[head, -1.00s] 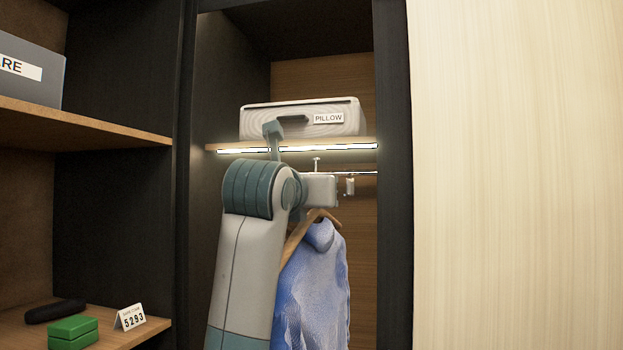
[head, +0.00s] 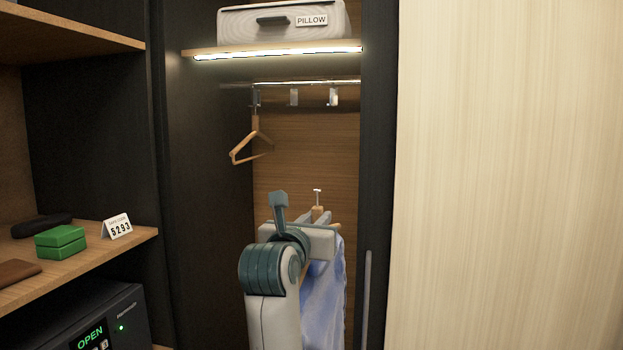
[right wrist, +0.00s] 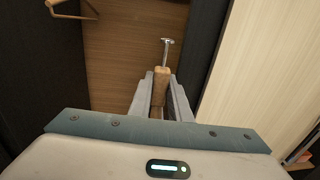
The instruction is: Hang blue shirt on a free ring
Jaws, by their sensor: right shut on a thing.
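The blue shirt (head: 325,300) hangs on a wooden hanger with a T-shaped metal top pin (head: 317,192), low in the closet and partly behind my right arm. My right gripper (head: 318,222) is shut on that hanger's wooden neck, which also shows between the fingers in the right wrist view (right wrist: 161,85). The metal rail (head: 300,84) is above, well apart from the pin. An empty wooden hanger (head: 254,142) hangs from the left ring (head: 256,98). The middle ring (head: 294,97) and right ring (head: 333,97) show nothing hanging from them. My left gripper is out of view.
Dark closet walls stand left and right, with a pale panel (head: 510,180) at right.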

